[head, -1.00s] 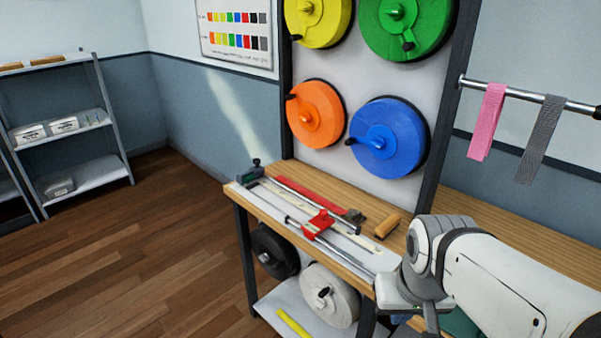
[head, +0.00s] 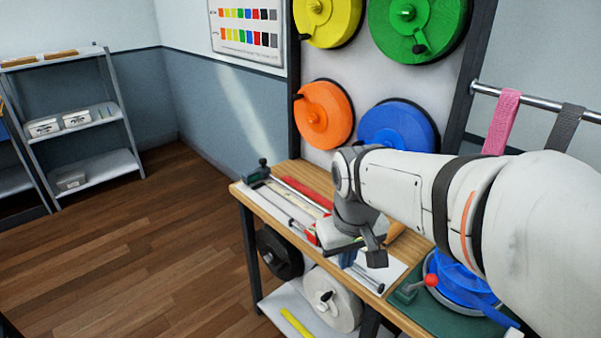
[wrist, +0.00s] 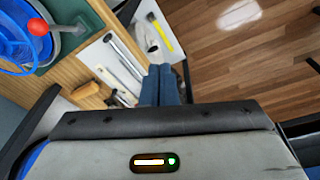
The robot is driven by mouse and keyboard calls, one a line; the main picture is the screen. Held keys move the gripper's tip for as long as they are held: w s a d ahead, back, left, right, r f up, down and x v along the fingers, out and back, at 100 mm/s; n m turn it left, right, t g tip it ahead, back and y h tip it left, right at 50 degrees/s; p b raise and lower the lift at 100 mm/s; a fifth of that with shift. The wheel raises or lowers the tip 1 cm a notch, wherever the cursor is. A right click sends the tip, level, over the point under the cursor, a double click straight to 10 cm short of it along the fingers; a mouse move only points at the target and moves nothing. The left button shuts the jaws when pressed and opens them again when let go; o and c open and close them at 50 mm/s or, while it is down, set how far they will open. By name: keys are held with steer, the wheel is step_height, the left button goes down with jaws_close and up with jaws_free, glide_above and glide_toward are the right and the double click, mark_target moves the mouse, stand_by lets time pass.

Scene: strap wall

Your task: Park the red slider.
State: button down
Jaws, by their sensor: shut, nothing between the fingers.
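The red slider (head: 311,237) sits on the metal rails of a flat white fixture (head: 270,206) on the wooden bench. Only a small part of it shows in the head view, because my wrist covers the rest. I cannot make it out in the wrist view. My gripper (head: 347,259) hangs over the near right part of the fixture, to the right of the slider. In the wrist view its blue fingers (wrist: 160,72) are together with nothing between them, beside the rails (wrist: 124,57). I cannot tell its height above the fixture.
A red strip (head: 306,191) lies behind the rails. A wooden block (wrist: 88,90) is close to the fixture. A blue reel (head: 460,282) with a red knob (head: 432,280) stands on a green mat at the bench's right. Coloured reels hang on the panel behind. Floor at left is clear.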

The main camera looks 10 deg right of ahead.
steer(key=w+a+r+n+g+h+p, duration=0.1)
steer(key=w+a+n+p, duration=0.2)
steer(key=w, duration=1.1)
steer(key=w+a+r+n+g+h+p, duration=0.1)
steer(key=w+n+g+p, duration=0.3)
steer(key=w, duration=1)
steer(key=w+a+f+n+t, duration=0.2)
steer(key=w+f+n, duration=0.1)
steer(key=w+f, duration=0.15)
steer(key=d+f+p, duration=0.1)
steer(key=f, duration=0.2)
steer(key=s+d+f+p, duration=0.1)
steer(key=d+f, duration=0.1)
steer(key=f, duration=0.1)
steer(key=s+d+f+p, duration=0.1)
steer(key=d+f, duration=0.1)
steer(key=f, duration=0.1)
steer(key=shift+d+f, duration=0.1)
steer(key=shift+s+d+f+p, duration=0.15)
steer(key=shift+d+f+p, duration=0.05)
steer(key=shift+d+p, duration=0.2)
